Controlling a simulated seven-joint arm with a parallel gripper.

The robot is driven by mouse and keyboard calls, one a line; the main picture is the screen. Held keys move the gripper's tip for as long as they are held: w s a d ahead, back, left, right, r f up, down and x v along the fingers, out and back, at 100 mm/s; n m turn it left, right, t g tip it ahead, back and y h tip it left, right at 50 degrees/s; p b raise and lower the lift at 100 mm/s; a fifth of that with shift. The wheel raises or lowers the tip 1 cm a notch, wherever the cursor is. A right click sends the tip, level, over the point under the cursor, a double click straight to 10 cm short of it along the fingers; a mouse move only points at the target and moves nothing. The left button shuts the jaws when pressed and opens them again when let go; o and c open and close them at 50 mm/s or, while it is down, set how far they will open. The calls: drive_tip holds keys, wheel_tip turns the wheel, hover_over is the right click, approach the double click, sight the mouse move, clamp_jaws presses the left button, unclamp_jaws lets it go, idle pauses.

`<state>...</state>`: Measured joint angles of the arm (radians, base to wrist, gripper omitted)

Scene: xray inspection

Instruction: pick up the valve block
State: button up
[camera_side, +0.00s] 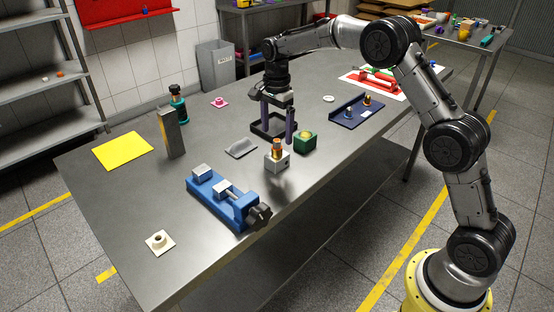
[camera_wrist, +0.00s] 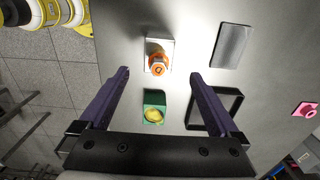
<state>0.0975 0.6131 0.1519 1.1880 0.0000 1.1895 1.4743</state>
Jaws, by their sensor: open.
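The valve block appears to be the pale metal block (camera_side: 277,163) with an orange-copper fitting on top, standing upright on the steel table. It also shows in the wrist view (camera_wrist: 151,46), top centre, just beyond the fingertips. My gripper (camera_side: 276,130) is open and empty, pointing down above the table, a little behind the block in the side view. The fingers do not appear to touch the block.
A green block with a yellow dome (camera_side: 306,143) stands close to the right. A black open frame (camera_side: 259,133) lies behind, partly hidden by my fingers. A blue vise (camera_side: 213,202) stands in front; the table's near-left area is mostly clear.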

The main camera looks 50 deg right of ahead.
sight(277, 147)
drive_tip(key=shift+s+a+f, duration=0.1)
drive_tip(key=shift+f, duration=3.4)
clamp_jaws()
drive_tip(key=shift+r, duration=0.1)
